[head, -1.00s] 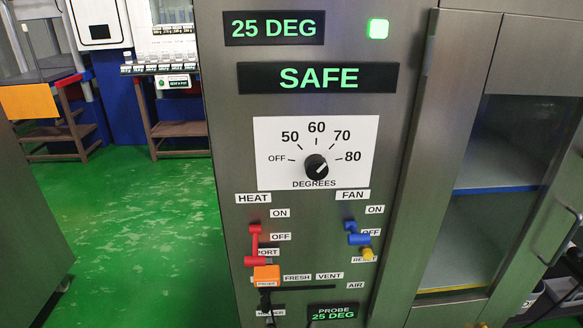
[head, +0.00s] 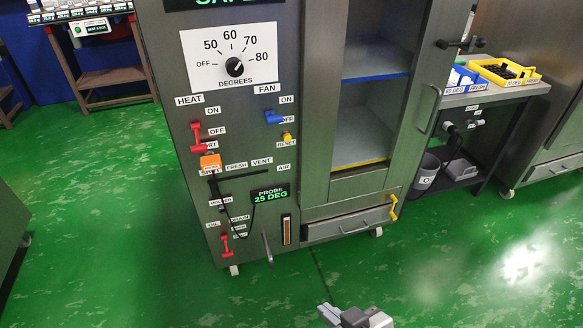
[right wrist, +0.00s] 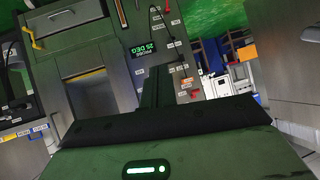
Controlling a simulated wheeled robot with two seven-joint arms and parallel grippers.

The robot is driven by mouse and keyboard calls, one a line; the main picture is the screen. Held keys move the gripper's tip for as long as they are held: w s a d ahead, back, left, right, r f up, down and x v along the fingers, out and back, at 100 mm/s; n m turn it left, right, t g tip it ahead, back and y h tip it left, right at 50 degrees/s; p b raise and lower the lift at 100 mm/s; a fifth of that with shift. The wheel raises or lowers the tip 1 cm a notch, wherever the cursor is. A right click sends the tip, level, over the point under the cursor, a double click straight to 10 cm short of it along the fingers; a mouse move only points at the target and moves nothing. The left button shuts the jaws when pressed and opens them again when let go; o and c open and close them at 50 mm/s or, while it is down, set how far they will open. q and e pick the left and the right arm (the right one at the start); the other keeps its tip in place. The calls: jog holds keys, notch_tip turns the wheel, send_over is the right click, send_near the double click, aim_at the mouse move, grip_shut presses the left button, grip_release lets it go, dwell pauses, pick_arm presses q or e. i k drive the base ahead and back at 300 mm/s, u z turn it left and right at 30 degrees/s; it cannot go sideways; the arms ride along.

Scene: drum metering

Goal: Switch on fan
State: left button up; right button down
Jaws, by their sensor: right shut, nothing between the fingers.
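The fan switch is a blue lever (head: 275,117) on the steel cabinet front, below the FAN label (head: 266,89). The ON label (head: 286,99) is above it, and its handle partly covers the OFF label, so it sits at the OFF level. My right gripper (head: 331,314) is at the bottom edge of the head view, shut and empty, well below and apart from the lever. The right wrist view shows the cabinet turned over, with the probe display (right wrist: 150,48); I cannot make out the blue lever there. My left gripper is not in view.
A red heat lever (head: 197,137), an orange block (head: 210,162) and a yellow reset button (head: 287,137) are near the blue lever. A trolley with trays (head: 507,72) stands right. Green floor is clear in front.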

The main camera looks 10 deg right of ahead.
aim_at(271, 118)
jog(key=z, duration=0.4)
jog(key=k, duration=0.3)
jog(key=u, duration=1.5)
jog(key=i, duration=0.85)
jog(key=z, duration=0.75)
jog(key=i, duration=0.4)
jog(key=z, duration=0.4)
